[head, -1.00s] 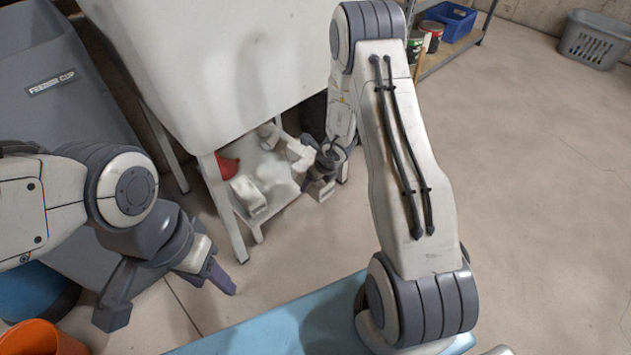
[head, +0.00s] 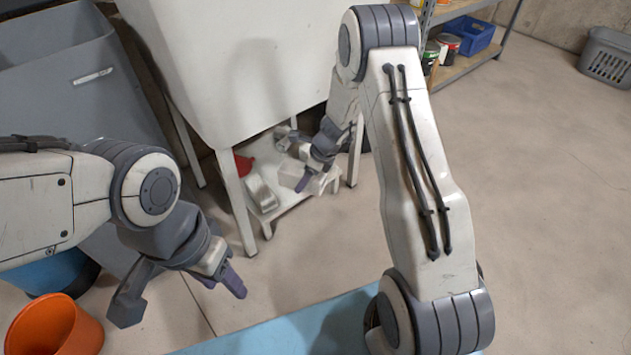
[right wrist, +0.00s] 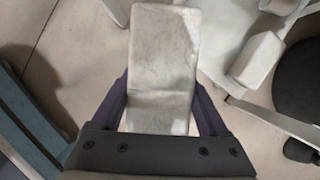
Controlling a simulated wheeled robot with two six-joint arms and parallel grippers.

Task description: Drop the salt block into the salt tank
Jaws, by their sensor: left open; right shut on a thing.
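My right gripper (head: 304,182) is shut on a white rectangular salt block (right wrist: 163,62). The block also shows in the head view (head: 290,175), small and partly covered by the gripper, in front of a low white stand (head: 285,205). In the right wrist view the block sits between both fingers and sticks out past them. My left gripper (head: 226,278) is open and empty at lower left, above the floor. A tall grey container (head: 65,70) with an unreadable white label stands at the left. I cannot tell for certain whether it is the salt tank.
A big white tub (head: 225,70) on legs stands over the stand. An orange bucket (head: 55,330) is at lower left.

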